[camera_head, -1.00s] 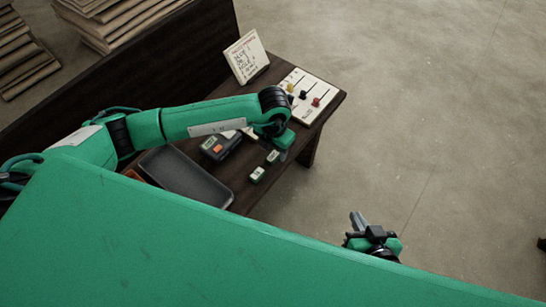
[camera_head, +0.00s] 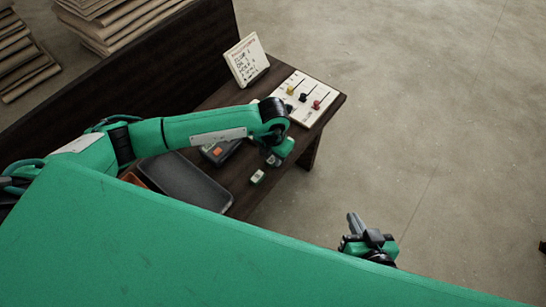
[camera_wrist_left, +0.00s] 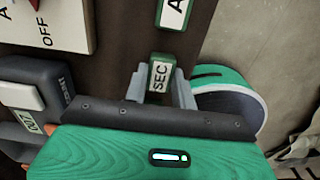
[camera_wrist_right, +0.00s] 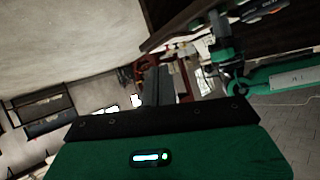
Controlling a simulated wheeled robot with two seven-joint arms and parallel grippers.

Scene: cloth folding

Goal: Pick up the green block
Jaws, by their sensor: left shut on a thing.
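A green block with a white face marked SEC (camera_wrist_left: 160,76) sits between the fingers of my left gripper (camera_wrist_left: 160,88), which is shut on it. In the head view my left gripper (camera_head: 274,157) is low over the table, and its arm partly hides the fingers. Whether the block touches the table is not clear.
A dark tray (camera_head: 186,182) and a dark device with an orange patch (camera_head: 217,151) are on the brown table left of the blocks. A white slider panel (camera_head: 307,97) and a card with writing (camera_head: 246,58) stand farther back. Open floor is to the right.

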